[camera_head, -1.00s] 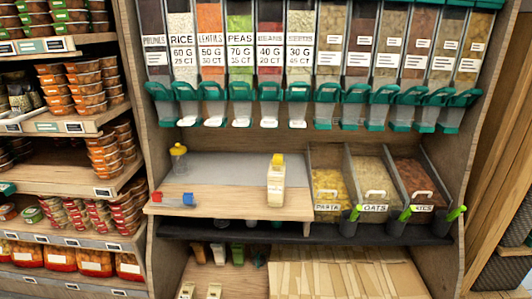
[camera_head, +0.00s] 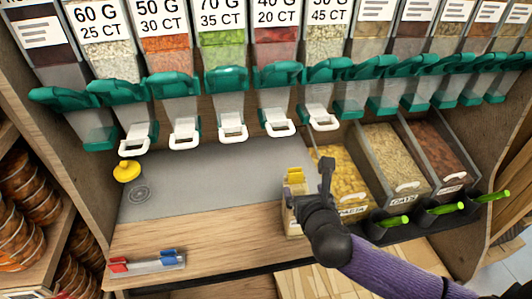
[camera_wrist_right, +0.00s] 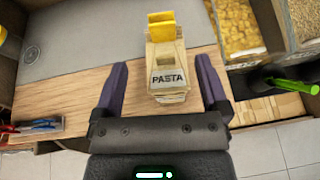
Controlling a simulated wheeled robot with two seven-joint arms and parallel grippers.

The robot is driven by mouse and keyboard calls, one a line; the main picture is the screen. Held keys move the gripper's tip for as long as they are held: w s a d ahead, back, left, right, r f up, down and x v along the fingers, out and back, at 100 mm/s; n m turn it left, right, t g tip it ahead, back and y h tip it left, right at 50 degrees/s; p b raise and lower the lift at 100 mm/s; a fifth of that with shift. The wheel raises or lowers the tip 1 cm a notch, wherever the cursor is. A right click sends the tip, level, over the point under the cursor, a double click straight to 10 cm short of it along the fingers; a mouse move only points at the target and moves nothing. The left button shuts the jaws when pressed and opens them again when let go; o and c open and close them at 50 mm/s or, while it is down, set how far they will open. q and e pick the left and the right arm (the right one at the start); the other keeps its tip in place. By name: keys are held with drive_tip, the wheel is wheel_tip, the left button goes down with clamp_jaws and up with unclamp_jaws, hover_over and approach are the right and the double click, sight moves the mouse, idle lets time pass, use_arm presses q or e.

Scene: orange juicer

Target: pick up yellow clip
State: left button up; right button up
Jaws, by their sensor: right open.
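The yellow clip (camera_head: 296,175) sits on the top of a see-through bag (camera_head: 292,222) on the wooden counter edge. In the right wrist view the yellow clip (camera_wrist_right: 161,24) is at the top middle, and the bag reads PASTA. My right gripper (camera_head: 318,190) is just right of the bag, partly hiding it in the head view. In the wrist view the right gripper (camera_wrist_right: 162,66) is open, with its fingers apart on either side of the bag's lower front and nothing held. The clip is beyond the fingertips. My left gripper is not in view.
A clear tray (camera_head: 147,264) with red and blue clips lies at the counter's front left. A yellow-topped container (camera_head: 127,171) stands at the back left. Pasta (camera_head: 342,172) and oats (camera_head: 392,155) bins are to the right. Dispensers hang above. The grey mat (camera_head: 210,185) is mostly clear.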

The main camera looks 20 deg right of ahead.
sight(296, 171)
drive_tip(key=b+x, duration=0.5)
drive_tip(key=x, duration=0.3)
drive_tip(key=shift+w+d+f, duration=0.15)
drive_tip(key=shift+w+d, duration=0.05)
drive_tip(key=shift+w, duration=0.1)
drive_tip(key=shift+w+d, duration=0.1)
drive_tip(key=shift+w, duration=0.4)
drive_tip(key=shift+c, duration=0.4)
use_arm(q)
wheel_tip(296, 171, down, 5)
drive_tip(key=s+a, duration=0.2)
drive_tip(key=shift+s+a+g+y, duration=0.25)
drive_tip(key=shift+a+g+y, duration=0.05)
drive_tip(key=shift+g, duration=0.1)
use_arm(e)
clamp_jaws()
